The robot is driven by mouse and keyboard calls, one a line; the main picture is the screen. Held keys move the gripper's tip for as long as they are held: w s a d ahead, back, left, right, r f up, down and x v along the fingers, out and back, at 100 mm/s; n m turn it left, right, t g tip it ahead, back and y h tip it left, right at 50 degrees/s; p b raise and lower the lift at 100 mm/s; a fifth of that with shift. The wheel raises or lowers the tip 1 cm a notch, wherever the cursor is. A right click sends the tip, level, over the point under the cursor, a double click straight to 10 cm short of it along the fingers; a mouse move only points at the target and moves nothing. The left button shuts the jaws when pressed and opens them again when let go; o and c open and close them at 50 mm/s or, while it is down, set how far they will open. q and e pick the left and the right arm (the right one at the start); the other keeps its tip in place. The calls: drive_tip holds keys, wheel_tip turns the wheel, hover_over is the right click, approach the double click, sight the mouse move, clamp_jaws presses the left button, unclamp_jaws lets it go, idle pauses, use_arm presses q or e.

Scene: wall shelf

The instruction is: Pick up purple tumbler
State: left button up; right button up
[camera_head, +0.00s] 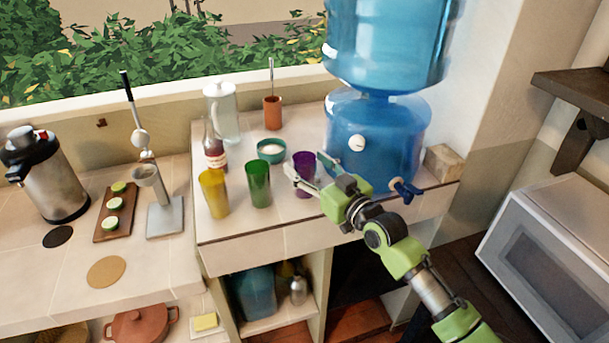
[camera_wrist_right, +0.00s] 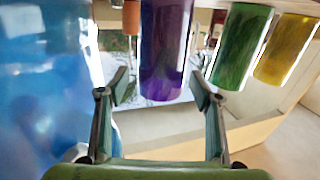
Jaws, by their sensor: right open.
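The purple tumbler (camera_head: 304,161) stands upright on the tiled counter, left of the blue water dispenser (camera_head: 375,135). My right gripper (camera_head: 308,173) is open beside it, and its fingers partly cover the tumbler in the head view. In the right wrist view the purple tumbler (camera_wrist_right: 164,50) shows between the two open fingers of the gripper (camera_wrist_right: 160,76). Neither finger visibly presses on it. My left gripper is not in view.
A green tumbler (camera_head: 258,184) and a yellow tumbler (camera_head: 214,193) stand left of the purple one. A teal bowl (camera_head: 271,151) is close behind. The dispenser's tap (camera_head: 405,190) and a wooden block (camera_head: 443,162) are at the right.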

drive_tip(key=shift+x, duration=0.85)
drive_tip(key=c, duration=1.6)
drive_tip(key=shift+r, duration=0.1)
clamp_jaws()
drive_tip(key=shift+r, duration=0.2)
